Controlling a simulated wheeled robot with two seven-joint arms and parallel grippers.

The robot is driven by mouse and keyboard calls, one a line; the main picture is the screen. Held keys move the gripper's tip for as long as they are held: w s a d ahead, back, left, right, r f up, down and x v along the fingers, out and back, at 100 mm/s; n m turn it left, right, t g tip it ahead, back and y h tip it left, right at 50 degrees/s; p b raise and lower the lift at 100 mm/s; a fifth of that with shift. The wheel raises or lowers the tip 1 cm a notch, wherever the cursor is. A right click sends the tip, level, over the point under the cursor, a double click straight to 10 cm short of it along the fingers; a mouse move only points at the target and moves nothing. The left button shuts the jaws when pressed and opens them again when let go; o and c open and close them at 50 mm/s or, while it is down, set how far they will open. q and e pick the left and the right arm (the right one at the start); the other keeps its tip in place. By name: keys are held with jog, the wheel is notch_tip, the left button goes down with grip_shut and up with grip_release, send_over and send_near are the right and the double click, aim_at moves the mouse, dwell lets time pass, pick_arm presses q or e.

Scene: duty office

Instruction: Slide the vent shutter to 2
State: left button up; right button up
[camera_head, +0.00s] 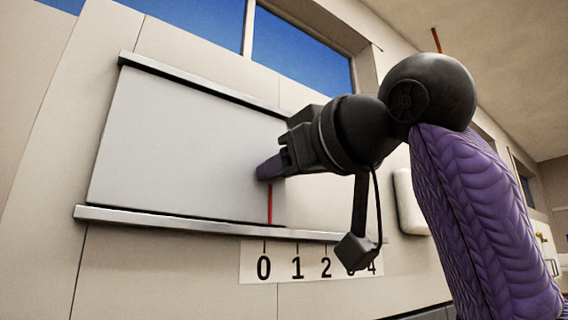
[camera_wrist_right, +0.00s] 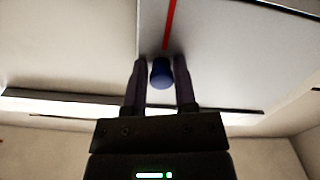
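The vent shutter (camera_head: 185,140) is a wide pale grey panel between an upper and a lower metal rail. Its red pointer line (camera_head: 270,205) stands at about 0 on the number strip (camera_head: 281,268). The shutter also shows in the right wrist view (camera_wrist_right: 235,60), with the red line (camera_wrist_right: 169,25) above a blue knob (camera_wrist_right: 161,74). My right gripper (camera_head: 268,170) is at the shutter's right part and hides the knob in the head view. In the wrist view its fingers (camera_wrist_right: 160,80) are apart, one on each side of the knob. My left gripper is not in view.
The lower rail (camera_head: 170,219) runs on to the right past the strip. My right arm covers part of the wall right of the shutter and partly hides the higher numbers. A white rounded box (camera_head: 409,203) is on the wall farther right. Windows (camera_head: 300,45) are above.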

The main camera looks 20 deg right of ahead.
grip_shut()
jog(key=shift+s, duration=0.1)
dwell(1.0)
